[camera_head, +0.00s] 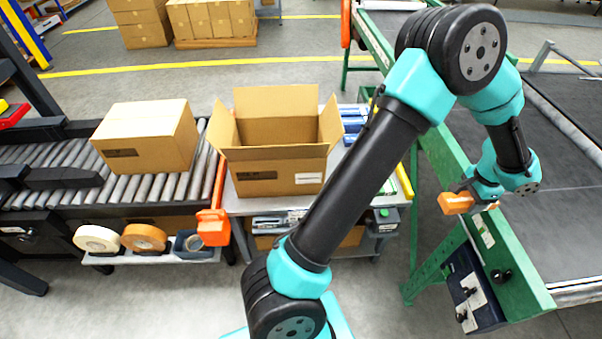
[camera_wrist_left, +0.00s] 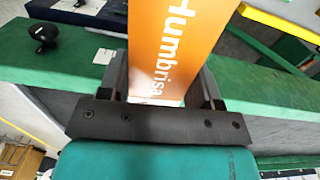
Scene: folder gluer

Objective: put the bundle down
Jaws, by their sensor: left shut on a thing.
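The bundle is an orange block. In the head view it (camera_head: 456,203) shows at the right, above or beside the green side rail of the belt machine. In the left wrist view the bundle (camera_wrist_left: 172,45) carries white lettering, "Humbrisa". My left gripper (camera_head: 482,200) is shut on it, one finger on each side, and the left wrist view shows the gripper (camera_wrist_left: 165,90) from behind. I cannot tell whether the bundle touches anything below. Its far end runs out of the wrist view. My right gripper is not in view.
An open, apparently empty carton (camera_head: 268,171) stands on a grey table. A closed carton (camera_head: 146,140) sits on the roller conveyor (camera_head: 80,197) at left. The dark belt (camera_head: 540,200) looks clear, bordered by the green rail (camera_head: 470,185).

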